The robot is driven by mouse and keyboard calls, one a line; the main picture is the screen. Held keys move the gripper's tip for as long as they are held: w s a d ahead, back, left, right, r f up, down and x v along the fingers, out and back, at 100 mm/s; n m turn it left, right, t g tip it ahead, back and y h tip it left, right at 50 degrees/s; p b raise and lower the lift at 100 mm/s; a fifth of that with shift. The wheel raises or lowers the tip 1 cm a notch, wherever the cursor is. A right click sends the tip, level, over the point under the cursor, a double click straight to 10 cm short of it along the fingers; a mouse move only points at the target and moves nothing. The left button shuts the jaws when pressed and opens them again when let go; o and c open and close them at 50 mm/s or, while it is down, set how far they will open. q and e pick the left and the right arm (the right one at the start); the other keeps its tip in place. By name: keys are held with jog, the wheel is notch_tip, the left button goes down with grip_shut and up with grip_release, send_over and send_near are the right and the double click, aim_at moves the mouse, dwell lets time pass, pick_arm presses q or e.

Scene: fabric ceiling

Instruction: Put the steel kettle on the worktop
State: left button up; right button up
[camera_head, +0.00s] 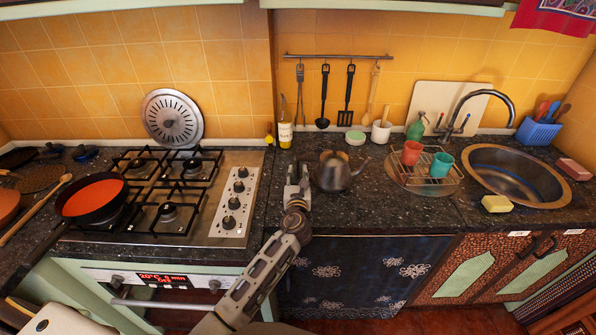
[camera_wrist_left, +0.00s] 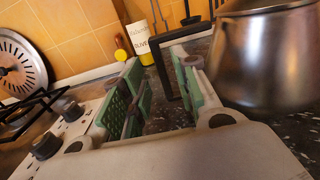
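The steel kettle (camera_head: 338,173) appears to stand upright on the dark speckled worktop (camera_head: 390,225), right of the hob. Its spout points right. In the left wrist view the shiny kettle body (camera_wrist_left: 268,60) fills the upper right, and its black angular handle (camera_wrist_left: 160,62) shows in the gap between the fingers. My left gripper (camera_head: 298,178) is just left of the kettle, on its handle side. It also shows in the left wrist view (camera_wrist_left: 158,90), open, with its green-padded fingers apart and not visibly closed on the handle. My right gripper is not in view.
The gas hob (camera_head: 240,205) with a red-filled pan (camera_head: 92,196) is at left. An oil bottle (camera_head: 285,130) stands behind my gripper. Right of the kettle are a dish rack (camera_head: 400,180) with cups and the sink (camera_head: 515,175). The worktop in front of the kettle is clear.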

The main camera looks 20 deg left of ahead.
pick_arm(q)
jog(key=v, duration=0.5)
jog(key=shift+s+d, duration=0.1)
jog(key=shift+s, duration=0.15)
jog(key=shift+s+d, duration=0.2)
jog(key=shift+s, duration=0.5)
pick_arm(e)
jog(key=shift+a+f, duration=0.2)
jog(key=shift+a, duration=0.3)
pick_arm(q)
jog(key=shift+s, duration=0.1)
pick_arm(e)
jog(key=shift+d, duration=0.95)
